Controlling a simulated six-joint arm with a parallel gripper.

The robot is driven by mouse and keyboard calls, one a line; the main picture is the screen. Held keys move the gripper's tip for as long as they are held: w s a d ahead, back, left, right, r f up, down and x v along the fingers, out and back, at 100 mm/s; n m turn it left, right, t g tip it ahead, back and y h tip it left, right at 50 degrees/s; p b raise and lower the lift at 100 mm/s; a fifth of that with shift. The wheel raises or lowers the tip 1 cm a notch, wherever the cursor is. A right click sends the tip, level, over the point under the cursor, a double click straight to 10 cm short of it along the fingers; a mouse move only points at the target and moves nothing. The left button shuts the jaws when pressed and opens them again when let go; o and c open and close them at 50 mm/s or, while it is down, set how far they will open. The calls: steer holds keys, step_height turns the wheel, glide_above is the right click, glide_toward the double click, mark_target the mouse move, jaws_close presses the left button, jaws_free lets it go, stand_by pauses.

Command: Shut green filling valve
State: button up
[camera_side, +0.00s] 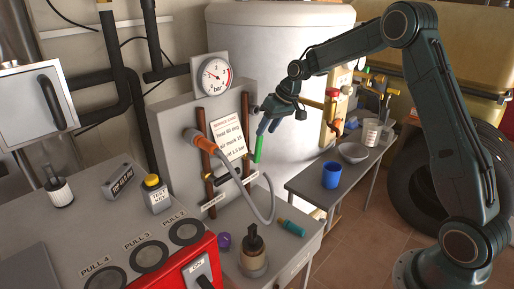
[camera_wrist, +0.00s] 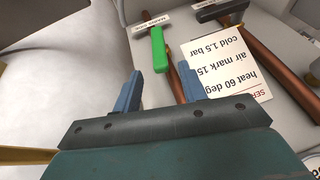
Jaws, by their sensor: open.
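The green filling valve handle (camera_side: 258,150) stands roughly upright beside the right copper pipe, under my gripper in the side view. In the wrist view the green handle (camera_wrist: 159,50) lies nearly along its copper pipe, beyond my fingertips and between their lines. My gripper (camera_side: 269,127) is open and empty, with its blue fingers just above the handle's upper end in the side view. In the wrist view the two fingers of my gripper (camera_wrist: 162,82) are spread apart. I cannot tell whether either finger touches the handle.
A grey hose (camera_side: 268,205) with an orange end (camera_side: 197,139) loops near the pipes. A pressure gauge (camera_side: 215,76) sits above the white notice (camera_side: 228,138). A black handle (camera_wrist: 216,9) is on the other pipe. A bench with a blue cup (camera_side: 331,175) stands right.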

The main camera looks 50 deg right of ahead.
mark_target(257, 146)
steer(key=x, duration=0.8)
steer(key=shift+w+f, duration=0.1)
steer(key=shift+f, duration=0.15)
jaws_close()
